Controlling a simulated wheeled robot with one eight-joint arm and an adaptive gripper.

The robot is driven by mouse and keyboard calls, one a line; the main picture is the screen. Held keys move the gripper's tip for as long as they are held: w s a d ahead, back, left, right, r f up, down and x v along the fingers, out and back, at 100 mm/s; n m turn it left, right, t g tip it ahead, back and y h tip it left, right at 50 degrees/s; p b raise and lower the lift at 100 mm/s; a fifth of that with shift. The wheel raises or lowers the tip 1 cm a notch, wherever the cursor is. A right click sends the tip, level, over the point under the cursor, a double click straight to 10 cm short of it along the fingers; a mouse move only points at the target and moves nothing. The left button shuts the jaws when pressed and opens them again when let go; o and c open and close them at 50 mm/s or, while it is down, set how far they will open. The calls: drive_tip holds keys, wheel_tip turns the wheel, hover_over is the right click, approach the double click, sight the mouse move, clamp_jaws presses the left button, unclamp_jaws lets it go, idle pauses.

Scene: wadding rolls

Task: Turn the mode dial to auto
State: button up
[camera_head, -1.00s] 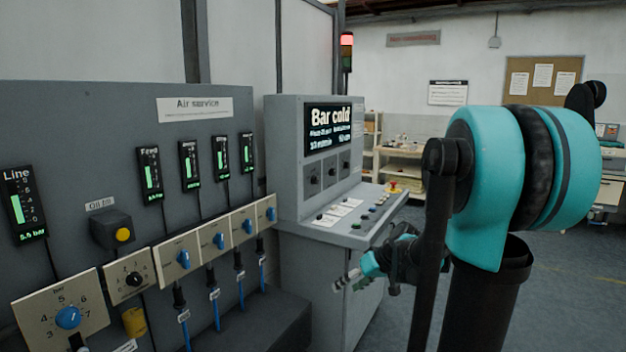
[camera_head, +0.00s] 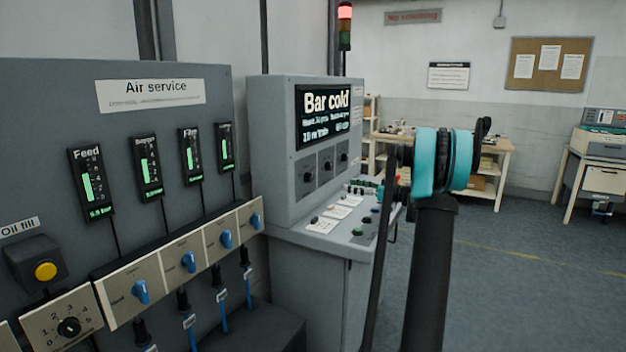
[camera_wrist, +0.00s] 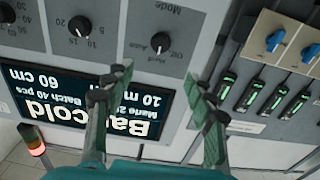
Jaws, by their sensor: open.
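The mode dial (camera_wrist: 160,42) is a small black round knob on the grey console face, under the upside-down label "Mode" in the wrist view.
The "Bar cold" screen (camera_head: 323,119) sits above the knobs. A sloping desk with buttons (camera_head: 357,230) juts out below them. The air service panel (camera_head: 150,95) with blue valve knobs stands close on the left. The floor (camera_head: 540,270) at right is open.

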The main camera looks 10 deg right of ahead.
sight(312, 178)
drive_tip(key=x, duration=1.6)
drive_tip(key=shift+a, duration=0.2)
drive_tip(key=shift+c, duration=0.3)
drive_tip(key=c, duration=1.1)
drive_tip(key=shift+m, duration=0.4)
drive_tip(key=m, duration=0.5)
drive_tip(key=shift+m, duration=0.3)
drive_tip(key=m, duration=0.5)
drive_tip(key=shift+m, duration=0.4)
